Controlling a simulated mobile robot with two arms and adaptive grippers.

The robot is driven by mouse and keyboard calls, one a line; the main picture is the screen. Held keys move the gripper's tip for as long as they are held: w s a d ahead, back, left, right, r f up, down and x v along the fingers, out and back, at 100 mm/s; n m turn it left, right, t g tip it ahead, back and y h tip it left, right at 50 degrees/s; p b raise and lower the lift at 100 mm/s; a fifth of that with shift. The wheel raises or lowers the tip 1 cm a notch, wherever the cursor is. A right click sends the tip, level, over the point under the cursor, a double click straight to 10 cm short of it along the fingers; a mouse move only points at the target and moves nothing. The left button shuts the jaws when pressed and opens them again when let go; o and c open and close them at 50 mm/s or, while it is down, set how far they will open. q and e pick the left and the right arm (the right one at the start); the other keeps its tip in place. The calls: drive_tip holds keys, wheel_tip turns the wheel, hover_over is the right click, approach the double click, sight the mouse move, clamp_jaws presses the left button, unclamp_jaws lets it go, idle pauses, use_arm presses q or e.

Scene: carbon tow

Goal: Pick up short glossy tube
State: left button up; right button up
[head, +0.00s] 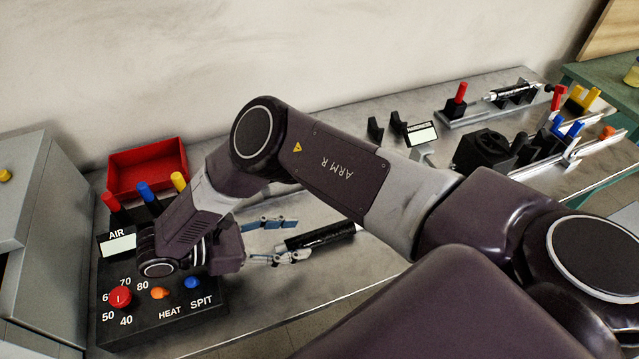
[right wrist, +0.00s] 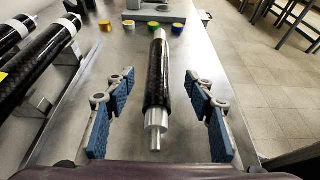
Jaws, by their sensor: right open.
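The short glossy tube (head: 322,237) is black with silvery metal ends and lies on the grey metal bench. In the right wrist view the tube (right wrist: 157,82) runs lengthwise between my fingers, its near metal end towards the wrist. My right gripper (head: 300,238) is open at the tube's left end in the head view. In the right wrist view the blue-padded fingers of the gripper (right wrist: 160,80) stand on both sides of the tube with a clear gap on each side. My left gripper is not in view.
A black control box (head: 165,315) with coloured levers and knobs stands under my right wrist. A red bin (head: 147,168) is behind it. Longer black tubes (right wrist: 38,70) lie left of my gripper in the wrist view. Several small coloured cups (right wrist: 155,27) stand beyond the tube.

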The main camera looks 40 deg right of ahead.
sight(314, 235)
drive_tip(key=p+x, duration=0.1)
drive_tip(key=x, duration=0.6)
drive_tip(key=shift+d+f, duration=0.1)
drive_tip(key=shift+d, duration=0.25)
drive_tip(key=c, duration=1.3)
